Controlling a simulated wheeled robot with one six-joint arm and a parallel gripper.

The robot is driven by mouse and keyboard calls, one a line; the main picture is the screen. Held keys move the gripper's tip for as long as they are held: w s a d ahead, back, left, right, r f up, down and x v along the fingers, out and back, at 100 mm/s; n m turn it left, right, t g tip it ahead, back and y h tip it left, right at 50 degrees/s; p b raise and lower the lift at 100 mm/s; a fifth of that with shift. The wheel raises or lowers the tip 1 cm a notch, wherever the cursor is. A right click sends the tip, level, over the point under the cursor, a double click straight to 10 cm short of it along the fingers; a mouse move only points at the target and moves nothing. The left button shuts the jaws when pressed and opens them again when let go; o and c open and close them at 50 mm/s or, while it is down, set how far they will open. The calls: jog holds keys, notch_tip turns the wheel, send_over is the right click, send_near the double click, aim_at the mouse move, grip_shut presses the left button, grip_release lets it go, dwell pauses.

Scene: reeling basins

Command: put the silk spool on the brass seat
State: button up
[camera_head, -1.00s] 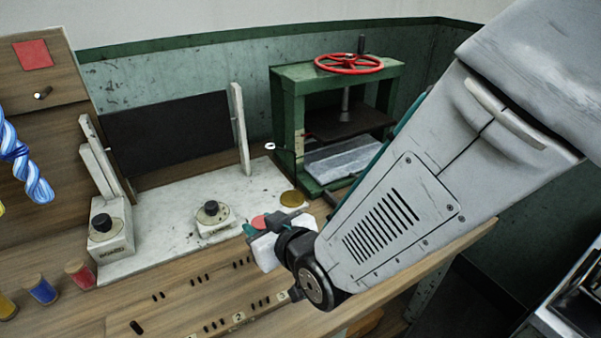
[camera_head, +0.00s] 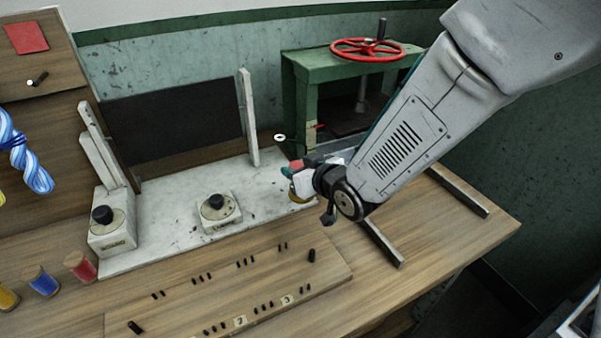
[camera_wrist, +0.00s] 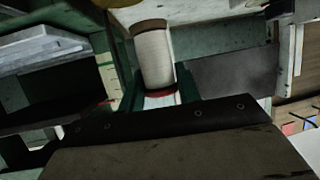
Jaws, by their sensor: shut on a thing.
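The silk spool (camera_wrist: 153,58) shows in the wrist view as a pale cylinder with a brown rim at one end and a red band at the other. My gripper (camera_wrist: 158,92) is shut on it, with a green finger on each side. In the head view my gripper (camera_head: 291,173) is near the right end of the marble slab, and a small red patch (camera_head: 297,164) shows at its fingers. The brass seat (camera_head: 299,200) is a gold disc on the slab, just below my gripper in the picture and partly hidden by it.
A green press (camera_head: 301,95) with a red handwheel (camera_head: 367,50) stands behind my gripper. A thin white post (camera_head: 249,115) rises to its left. A dial box (camera_head: 219,211) sits mid-slab. Small red (camera_head: 80,266) and blue (camera_head: 42,281) spools stand at lower left. Dark pegs stand on the front board.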

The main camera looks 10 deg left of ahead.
jog(key=shift+w+d+f, duration=0.1)
jog(key=shift+w, duration=0.95)
jog(key=f, duration=0.3)
jog(key=shift+w, duration=0.4)
jog(key=shift+f, duration=0.25)
jog(key=shift+f, duration=0.15)
jog(key=o, duration=1)
jog(key=shift+c, duration=0.2)
